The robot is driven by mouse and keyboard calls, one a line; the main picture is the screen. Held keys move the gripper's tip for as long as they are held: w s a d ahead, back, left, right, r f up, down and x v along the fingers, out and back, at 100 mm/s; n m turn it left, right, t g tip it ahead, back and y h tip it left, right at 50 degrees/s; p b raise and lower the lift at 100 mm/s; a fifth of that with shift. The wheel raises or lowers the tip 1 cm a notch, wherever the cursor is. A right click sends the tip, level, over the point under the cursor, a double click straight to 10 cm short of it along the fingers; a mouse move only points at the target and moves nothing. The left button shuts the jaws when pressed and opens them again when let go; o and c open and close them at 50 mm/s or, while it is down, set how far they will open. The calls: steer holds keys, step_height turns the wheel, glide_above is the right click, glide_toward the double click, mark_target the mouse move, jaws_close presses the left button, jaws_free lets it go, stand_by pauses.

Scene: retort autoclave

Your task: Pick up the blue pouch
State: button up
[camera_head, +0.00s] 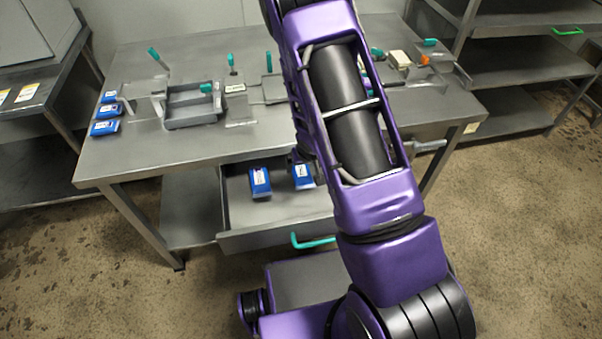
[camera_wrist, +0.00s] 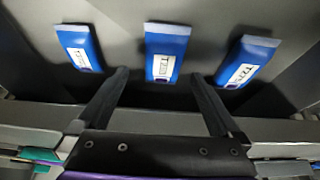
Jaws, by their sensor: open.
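Three blue pouches with white labels lie spaced apart in the open drawer in the wrist view: a left one (camera_wrist: 80,47), a middle one (camera_wrist: 166,52) and a right one (camera_wrist: 246,61). The head view shows two of them, a left one (camera_head: 260,182) and another (camera_head: 303,176) beside my arm; the third is hidden by my arm. My gripper (camera_wrist: 160,76) is open and empty. Its fingers point towards the middle pouch, one to each side of it in the picture. Whether they are level with it I cannot tell. In the head view my arm mostly hides my gripper.
The drawer (camera_head: 236,240) is pulled out under the metal table (camera_head: 130,63) and has a teal handle (camera_head: 312,241). Several more blue pouches (camera_head: 104,128) lie on the table's left side. A grey tray (camera_head: 193,117) stands near them. Shelves (camera_head: 520,70) stand at the right.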

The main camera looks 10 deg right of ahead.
mark_target(301, 171)
steer(key=shift+a+x, duration=0.15)
steer(key=shift+x, duration=1.15)
steer(key=shift+a+x, duration=0.1)
steer(key=shift+x, duration=1.15)
steer(key=c, duration=1.3)
steer(key=shift+c, duration=0.4)
steer(key=shift+r, duration=0.15)
